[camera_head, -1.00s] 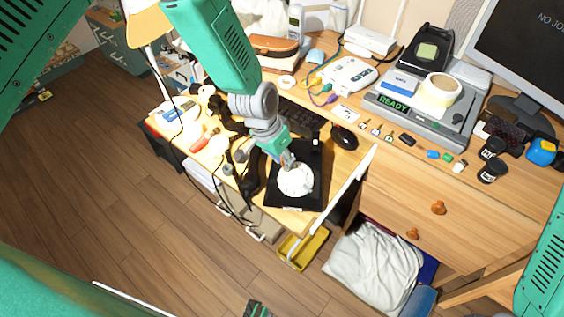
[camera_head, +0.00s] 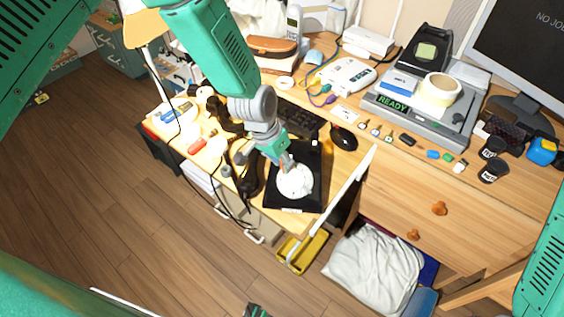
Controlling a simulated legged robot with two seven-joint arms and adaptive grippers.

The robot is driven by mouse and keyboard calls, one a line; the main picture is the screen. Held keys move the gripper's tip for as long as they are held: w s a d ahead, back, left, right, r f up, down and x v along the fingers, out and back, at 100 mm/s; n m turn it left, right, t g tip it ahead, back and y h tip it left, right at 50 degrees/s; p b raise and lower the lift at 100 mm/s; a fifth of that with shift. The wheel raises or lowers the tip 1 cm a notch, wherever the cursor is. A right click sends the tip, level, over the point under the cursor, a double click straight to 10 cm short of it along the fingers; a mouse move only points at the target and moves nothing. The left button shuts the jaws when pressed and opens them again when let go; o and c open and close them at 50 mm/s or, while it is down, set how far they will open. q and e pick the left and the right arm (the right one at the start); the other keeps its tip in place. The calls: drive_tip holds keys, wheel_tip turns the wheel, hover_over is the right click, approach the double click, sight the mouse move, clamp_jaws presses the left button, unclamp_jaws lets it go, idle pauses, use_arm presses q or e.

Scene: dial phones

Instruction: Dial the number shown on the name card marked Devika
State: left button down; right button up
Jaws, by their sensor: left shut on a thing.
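A black phone (camera_head: 312,160) with a round white dial (camera_head: 296,182) sits on the pulled-out lower shelf of the desk. My left gripper (camera_head: 286,165) reaches down from the upper left to the top edge of the dial. Its fingers are shut at the dial, and the exact contact is too small to see. A black curved object (camera_head: 250,178), possibly the handset, lies left of the phone with a dark cord. A small white card (camera_head: 347,114) lies on the desk, but its writing cannot be read. No name Devika is legible.
A black mouse (camera_head: 344,138) and dark keyboard (camera_head: 300,120) lie close behind the phone. A grey device marked READY (camera_head: 425,117) carries a tape roll (camera_head: 442,86). Small colored items line the desk. A white bag (camera_head: 375,268) and yellow bin (camera_head: 302,250) stand below.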

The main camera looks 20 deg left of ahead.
use_arm(q)
drive_tip(key=shift+a, duration=0.15)
drive_tip(key=shift+w+f, duration=0.2)
drive_tip(key=shift+f, duration=0.25)
idle(0.4)
idle(0.3)
drive_tip(key=shift+w+d+r, duration=0.2)
drive_tip(key=shift+w+d, duration=0.15)
drive_tip(key=shift+w, duration=0.2)
drive_tip(key=shift+w+d+r, duration=0.15)
drive_tip(key=shift+w+d, duration=0.2)
drive_tip(key=shift+d, duration=0.25)
